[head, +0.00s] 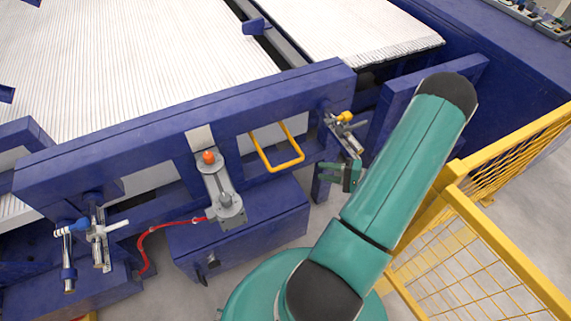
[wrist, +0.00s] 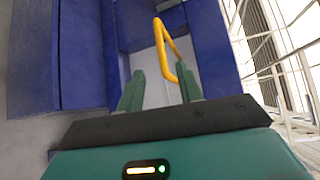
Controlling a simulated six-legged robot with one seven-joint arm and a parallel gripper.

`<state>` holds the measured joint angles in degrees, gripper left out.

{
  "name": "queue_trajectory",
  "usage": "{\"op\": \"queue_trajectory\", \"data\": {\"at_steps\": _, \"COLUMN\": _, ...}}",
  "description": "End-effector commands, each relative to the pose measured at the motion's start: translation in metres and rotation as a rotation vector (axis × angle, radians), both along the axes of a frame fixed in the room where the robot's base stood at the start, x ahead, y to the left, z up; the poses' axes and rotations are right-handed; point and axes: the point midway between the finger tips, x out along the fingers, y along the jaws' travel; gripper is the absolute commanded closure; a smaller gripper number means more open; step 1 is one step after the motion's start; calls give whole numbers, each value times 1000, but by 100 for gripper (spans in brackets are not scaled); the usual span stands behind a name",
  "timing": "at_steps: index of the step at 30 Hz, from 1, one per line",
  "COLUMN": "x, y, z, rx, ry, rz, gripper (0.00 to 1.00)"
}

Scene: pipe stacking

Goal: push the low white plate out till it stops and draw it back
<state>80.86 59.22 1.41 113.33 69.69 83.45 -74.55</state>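A small white plate (head: 199,137) shows on the blue frame, behind the orange-knobbed grey device; I cannot tell whether it is the task's plate. A yellow U-shaped handle (head: 289,163) sticks out from the frame to its right. My gripper (head: 352,176) is beside the frame, right of the handle and apart from it. In the wrist view my gripper (wrist: 160,88) has its two green fingers apart with nothing held. The yellow handle (wrist: 161,45) shows beyond them, its lower end near the right finger in the picture. A pale surface shows between the fingers.
The blue frame (head: 120,190) runs across the front of the white slatted bed (head: 130,60). A grey clamp (head: 345,135) stands just above my gripper. A red hose (head: 160,228) lies at left. Yellow mesh fencing (head: 490,240) closes the right side.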

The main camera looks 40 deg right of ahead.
Motion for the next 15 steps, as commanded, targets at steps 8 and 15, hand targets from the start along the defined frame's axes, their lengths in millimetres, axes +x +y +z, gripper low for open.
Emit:
{"op": "queue_trajectory", "data": {"at_steps": 8, "x": 39, "y": 23, "z": -6, "rx": 2, "ry": 0, "rz": 1, "gripper": 64}}
{"op": "queue_trajectory", "data": {"at_steps": 15, "x": 80, "y": 45, "z": -12, "rx": 2, "ry": 0, "rz": 1, "gripper": 64}}
